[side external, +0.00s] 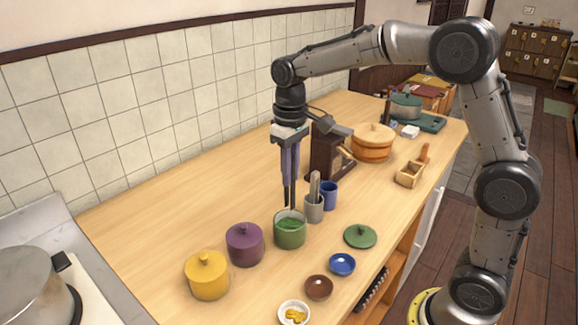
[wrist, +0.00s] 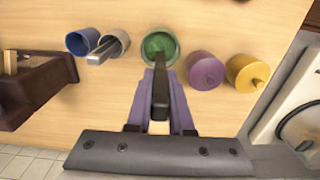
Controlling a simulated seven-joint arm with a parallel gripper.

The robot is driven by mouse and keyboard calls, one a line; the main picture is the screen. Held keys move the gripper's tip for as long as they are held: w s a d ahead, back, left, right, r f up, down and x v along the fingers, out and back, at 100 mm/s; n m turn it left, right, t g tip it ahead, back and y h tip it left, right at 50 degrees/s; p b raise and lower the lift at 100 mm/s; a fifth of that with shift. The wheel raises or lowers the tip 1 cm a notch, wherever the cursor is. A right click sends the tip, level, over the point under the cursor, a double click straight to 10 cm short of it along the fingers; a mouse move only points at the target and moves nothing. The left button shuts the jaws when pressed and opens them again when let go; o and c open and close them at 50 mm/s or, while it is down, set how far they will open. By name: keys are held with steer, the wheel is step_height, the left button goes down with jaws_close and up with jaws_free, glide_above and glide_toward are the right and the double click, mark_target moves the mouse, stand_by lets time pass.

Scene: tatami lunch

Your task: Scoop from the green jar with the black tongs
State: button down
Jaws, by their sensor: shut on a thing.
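The green jar (side external: 290,236) stands open on the counter with green contents inside; its open mouth also shows in the wrist view (wrist: 160,43). A green lid (side external: 360,236) lies on the counter to its right. My gripper (side external: 290,177), with purple fingers, points down and is shut on the black tongs (side external: 288,196). In the wrist view, the tongs (wrist: 160,97) run between the fingers towards the jar. Their tips are at the jar's rim in both views; I cannot tell whether they are inside the mouth.
A purple pot (side external: 245,246) and a yellow pot (side external: 208,277) stand left of the jar. A grey holder with a utensil (side external: 314,208) and a blue cup (side external: 329,195) stand close right. Small blue (side external: 342,265), brown (side external: 319,288) and white (side external: 294,305) bowls lie in front. A brown wooden box-like object (side external: 328,152) stands behind.

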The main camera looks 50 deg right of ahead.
mark_target(290, 203)
steer(key=shift+f, duration=4.55)
steer(key=shift+a, duration=0.2)
steer(key=shift+d, duration=0.3)
steer(key=shift+a, duration=0.15)
steer(key=shift+r, duration=0.15)
step_height(290, 203, up, 9)
steer(key=shift+f, duration=0.2)
